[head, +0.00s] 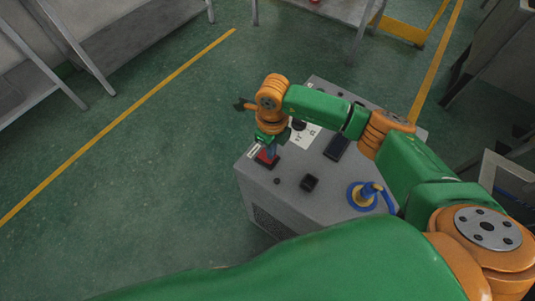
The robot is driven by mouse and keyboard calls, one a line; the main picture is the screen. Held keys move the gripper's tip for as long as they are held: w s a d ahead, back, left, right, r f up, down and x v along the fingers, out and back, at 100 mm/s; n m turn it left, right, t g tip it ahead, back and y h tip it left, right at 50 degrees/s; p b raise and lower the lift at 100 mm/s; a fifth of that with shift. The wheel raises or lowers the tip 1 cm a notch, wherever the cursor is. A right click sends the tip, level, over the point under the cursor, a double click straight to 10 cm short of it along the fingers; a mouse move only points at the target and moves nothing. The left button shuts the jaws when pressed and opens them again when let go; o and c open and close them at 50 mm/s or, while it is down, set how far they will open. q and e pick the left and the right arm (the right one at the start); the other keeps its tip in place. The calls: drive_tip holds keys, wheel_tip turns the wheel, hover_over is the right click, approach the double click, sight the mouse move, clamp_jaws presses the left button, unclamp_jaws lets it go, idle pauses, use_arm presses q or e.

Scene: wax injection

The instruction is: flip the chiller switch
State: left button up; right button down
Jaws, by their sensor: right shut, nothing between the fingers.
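The grey chiller box (322,187) stands on the floor just right of the middle of the head view. A red switch (265,157) on a dark base sits near the left corner of its top. My right gripper (270,154) points down right at the red switch, shut and empty. It partly covers the switch, so I cannot tell whether it touches it or which way the switch is set. My left gripper is not in view.
The box top also has a dark rectangular part (310,183), a white label (304,137) and a blue and yellow valve (364,194). Grey tables (130,35) stand at the top left. The green floor (140,180) to the left is clear, with a yellow line across it.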

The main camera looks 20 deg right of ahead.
drive_tip(key=shift+f+b, duration=0.95)
idle(0.7)
wheel_tip(320, 180, up, 7)
drive_tip(key=p, duration=0.5)
drive_tip(key=shift+r+p, duration=0.15)
drive_tip(key=shift+p, duration=0.15)
